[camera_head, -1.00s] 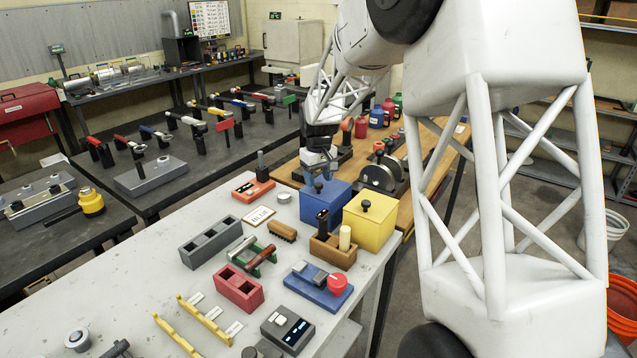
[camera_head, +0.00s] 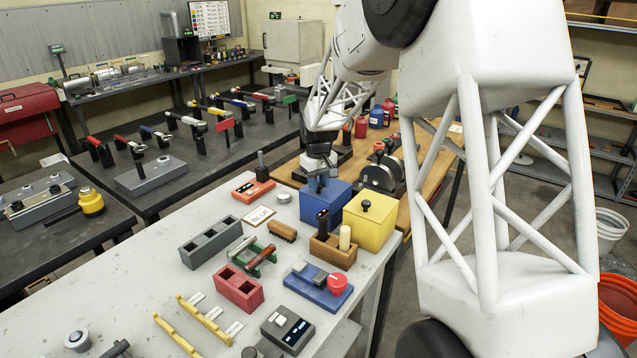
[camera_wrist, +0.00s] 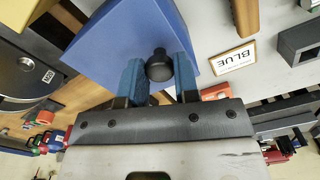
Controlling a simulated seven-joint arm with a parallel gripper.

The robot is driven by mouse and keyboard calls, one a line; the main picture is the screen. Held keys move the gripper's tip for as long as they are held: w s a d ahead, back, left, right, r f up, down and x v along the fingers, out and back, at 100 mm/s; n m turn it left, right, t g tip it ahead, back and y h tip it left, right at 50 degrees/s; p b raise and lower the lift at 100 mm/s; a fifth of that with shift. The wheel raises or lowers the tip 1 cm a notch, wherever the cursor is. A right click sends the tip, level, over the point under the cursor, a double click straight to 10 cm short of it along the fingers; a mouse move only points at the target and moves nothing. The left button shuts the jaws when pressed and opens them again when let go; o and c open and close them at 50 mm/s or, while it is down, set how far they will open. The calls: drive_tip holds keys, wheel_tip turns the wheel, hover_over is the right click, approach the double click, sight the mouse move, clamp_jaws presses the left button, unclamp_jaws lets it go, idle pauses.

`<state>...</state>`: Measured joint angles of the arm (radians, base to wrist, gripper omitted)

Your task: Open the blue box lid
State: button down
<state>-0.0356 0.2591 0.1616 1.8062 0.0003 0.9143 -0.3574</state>
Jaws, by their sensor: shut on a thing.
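The blue box (camera_head: 322,206) stands on the grey bench, just behind the yellow box. Its lid is on in the head view. In the wrist view the blue lid (camera_wrist: 115,30) fills the upper middle, with a round black knob (camera_wrist: 159,66) on it. My gripper (camera_wrist: 160,72) has its two blue fingers on either side of the knob, shut on it. In the head view my gripper (camera_head: 318,182) is over the blue box's top and hides the knob.
The yellow box (camera_head: 370,224) with a black knob stands right beside the blue box. A wooden holder (camera_head: 333,252) is in front. A card marked BLUE (camera_head: 259,216) lies to the left. A wooden table (camera_head: 425,150) is behind.

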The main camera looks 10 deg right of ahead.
sight(323, 190)
drive_tip(key=shift+w+r, duration=0.1)
drive_tip(key=shift+r, duration=0.05)
drive_tip(key=shift+w+d+r+g+y, duration=0.35)
drive_tip(key=shift+d+r+g+y, duration=0.05)
drive_tip(key=shift+r+g+y, duration=0.3)
drive_tip(key=shift+w+d+r+g+y, duration=0.3)
drive_tip(key=shift+d+r+g+y, duration=0.05)
drive_tip(key=shift+r+g+y, duration=0.3)
drive_tip(key=shift+w+d+r+g+y, duration=0.9)
drive_tip(key=shift+r+g+y, duration=0.15)
drive_tip(key=shift+g+y, duration=0.1)
drive_tip(key=shift+w+d+r+g+y, duration=0.3)
drive_tip(key=shift+w+d+g+y, duration=0.35)
drive_tip(key=shift+g+y, duration=0.05)
drive_tip(key=shift+w+d+r+g+y, duration=0.25)
drive_tip(key=shift+w+d+g+y, duration=0.4)
drive_tip(key=shift+g+y, duration=0.05)
drive_tip(key=shift+w+d+r+g+y, duration=0.3)
drive_tip(key=shift+w+d+g+y, duration=0.35)
drive_tip(key=shift+g+y, duration=0.05)
drive_tip(key=shift+w+d, duration=0.1)
drive_tip(key=c, duration=0.8)
unclamp_jaws()
drive_tip(key=shift+c, duration=0.2)
